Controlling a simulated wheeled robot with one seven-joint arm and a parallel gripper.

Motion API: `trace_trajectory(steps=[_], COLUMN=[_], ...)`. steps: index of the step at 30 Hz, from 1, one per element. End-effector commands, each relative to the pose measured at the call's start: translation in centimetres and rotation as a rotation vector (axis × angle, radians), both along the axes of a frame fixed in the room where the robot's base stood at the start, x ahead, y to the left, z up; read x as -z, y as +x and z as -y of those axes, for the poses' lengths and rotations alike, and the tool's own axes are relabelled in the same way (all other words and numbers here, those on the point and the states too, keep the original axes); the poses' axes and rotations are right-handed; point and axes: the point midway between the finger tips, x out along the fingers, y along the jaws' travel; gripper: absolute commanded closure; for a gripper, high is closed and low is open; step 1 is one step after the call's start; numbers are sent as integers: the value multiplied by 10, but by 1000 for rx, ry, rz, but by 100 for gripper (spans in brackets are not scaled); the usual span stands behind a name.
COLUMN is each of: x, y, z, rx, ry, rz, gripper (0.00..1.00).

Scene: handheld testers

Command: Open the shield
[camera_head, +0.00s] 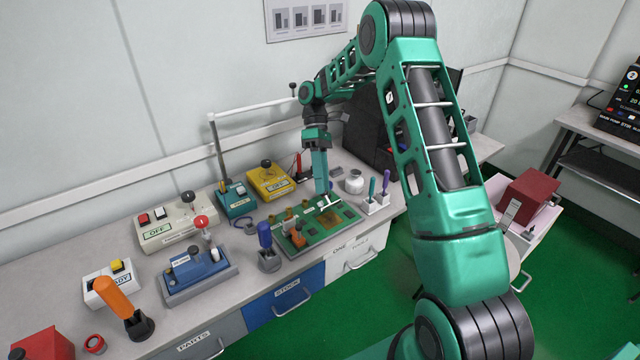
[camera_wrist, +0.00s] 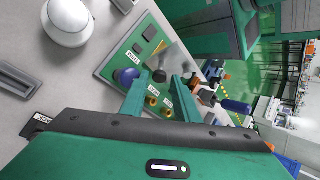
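A green circuit board (camera_head: 318,234) lies on the bench with small brown and orange parts on it. It also shows in the wrist view (camera_wrist: 117,62). A shiny grey plate (camera_wrist: 178,62), which looks like the shield, is over the board just beyond my fingertips; whether it is raised is unclear. My gripper (camera_head: 325,198) points down at the board's back edge. In the wrist view my two green fingers (camera_wrist: 161,82) are apart, with labels and brass-coloured parts visible between them. I cannot tell whether either finger touches the plate.
A white round jar (camera_head: 354,182) and a holder with upright tools (camera_head: 375,200) stand right of the board. A blue-handled tool (camera_head: 266,240) stands at its left. Yellow (camera_head: 268,180) and teal (camera_head: 235,200) boxes are behind. A pole with a crossbar (camera_head: 222,150) rises at the back.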

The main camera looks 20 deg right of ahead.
Motion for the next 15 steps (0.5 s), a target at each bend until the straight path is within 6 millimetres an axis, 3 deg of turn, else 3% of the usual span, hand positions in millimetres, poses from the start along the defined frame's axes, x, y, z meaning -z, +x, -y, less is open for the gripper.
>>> trace_trajectory(steps=[10,15], x=[2,-9], y=[0,10], z=[2,5], rx=[6,7], ry=[-3,-3], rz=[-3,-1], gripper=[64,64])
